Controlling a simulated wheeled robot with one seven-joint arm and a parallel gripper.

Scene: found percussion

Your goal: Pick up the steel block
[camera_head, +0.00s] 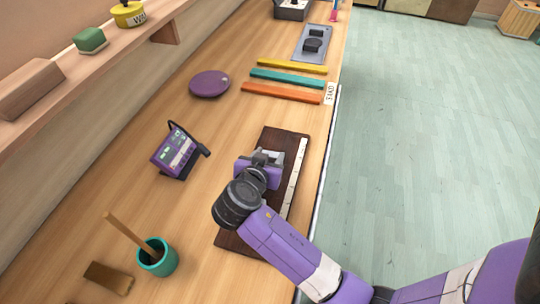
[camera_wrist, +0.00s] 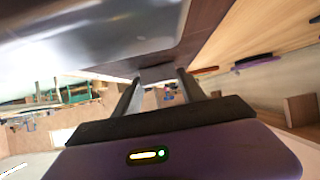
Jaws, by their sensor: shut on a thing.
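My gripper (camera_head: 259,166) is over the dark brown board (camera_head: 284,141) in the head view. It is shut on the steel block (camera_head: 270,156), a small grey shape at the fingertips, partly hidden by my purple wrist. In the wrist view, the two dark fingers of my gripper (camera_wrist: 158,78) reach up to a grey piece between them. A large shiny grey surface fills the top left of that view. I cannot tell whether the block touches the board.
A pale strip (camera_head: 293,178) runs along the board's right side. A purple device (camera_head: 174,150) stands left, and a teal cup (camera_head: 157,258) with a stick nearer. Beyond lie a purple disc (camera_head: 209,84), coloured bars (camera_head: 287,79) and a grey plate (camera_head: 305,47). The bench edge is right.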

